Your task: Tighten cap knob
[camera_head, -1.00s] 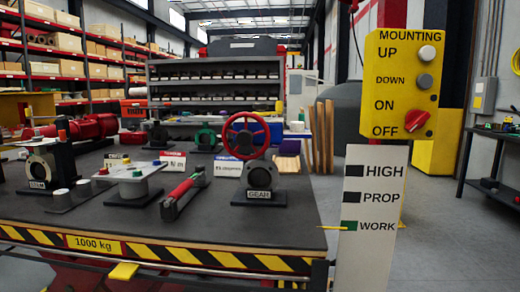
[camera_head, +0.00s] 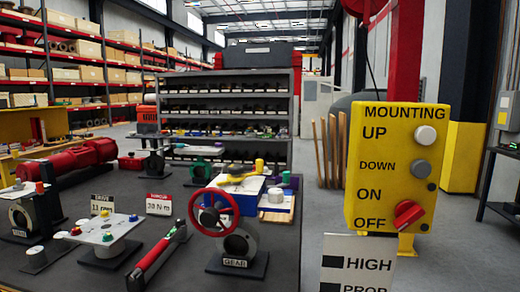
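Neither of my grippers is in view. I cannot tell for certain which part is the cap knob. A gear unit (camera_head: 240,242) labelled GEAR bears a red handwheel (camera_head: 214,212).
A red and black torque tool (camera_head: 157,256) lies left of the gear unit. A red cylindrical actuator (camera_head: 75,158) lies at the table's left. A yellow MOUNTING control panel (camera_head: 386,185) with a red OFF knob (camera_head: 408,213) stands right of the table. Open floor lies beyond it.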

